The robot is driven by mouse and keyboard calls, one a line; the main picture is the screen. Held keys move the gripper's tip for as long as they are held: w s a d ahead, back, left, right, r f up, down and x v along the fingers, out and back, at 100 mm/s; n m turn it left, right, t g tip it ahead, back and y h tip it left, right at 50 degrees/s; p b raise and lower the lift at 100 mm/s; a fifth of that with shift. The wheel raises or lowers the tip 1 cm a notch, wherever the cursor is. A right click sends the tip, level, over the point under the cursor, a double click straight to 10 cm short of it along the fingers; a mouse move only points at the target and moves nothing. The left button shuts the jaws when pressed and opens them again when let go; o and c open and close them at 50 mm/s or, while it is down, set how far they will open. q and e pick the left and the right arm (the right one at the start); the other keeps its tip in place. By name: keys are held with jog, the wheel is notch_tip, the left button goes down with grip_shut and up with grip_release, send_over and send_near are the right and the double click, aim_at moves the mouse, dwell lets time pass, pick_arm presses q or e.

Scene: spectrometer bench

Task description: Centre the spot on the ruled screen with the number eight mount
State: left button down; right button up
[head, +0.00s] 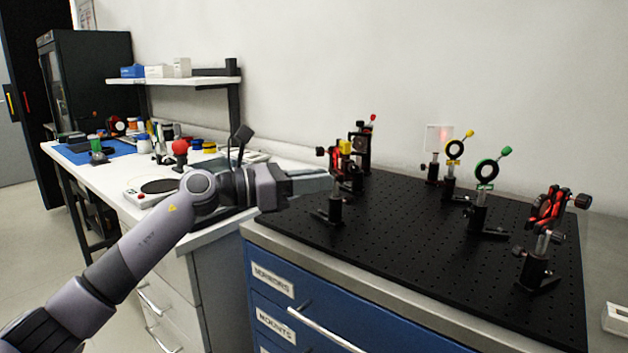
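The screen (432,143) is a pale upright plate on a post at the back of the black breadboard (400,230); a faint reddish spot shows on it, and its ruling is too small to read. Red-and-black mounts stand at the left (335,160), back left (362,145) and right (550,205). Between stand ring mounts with a yellow knob (454,150) and a green knob (487,172). No number eight is legible on any mount. My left gripper (322,182) points right at the breadboard's left edge, near the left mount; its finger gap is unclear. My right gripper is out of view.
The breadboard lies on a blue drawer cabinet (290,295). A white bench (125,185) at left holds a dish-topped device (155,190), a red-knobbed item (180,150) and small bottles. A wall shelf (175,82) carries boxes. The breadboard's front middle is clear.

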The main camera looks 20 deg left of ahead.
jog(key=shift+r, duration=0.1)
pick_arm(q)
jog(key=shift+n+p, duration=4.8)
jog(key=shift+p, duration=0.1)
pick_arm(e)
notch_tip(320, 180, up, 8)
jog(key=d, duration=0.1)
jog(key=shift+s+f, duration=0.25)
pick_arm(q)
jog(key=shift+f, duration=0.1)
jog(key=c, duration=1.1)
grip_release()
jog(key=shift+o, duration=0.2)
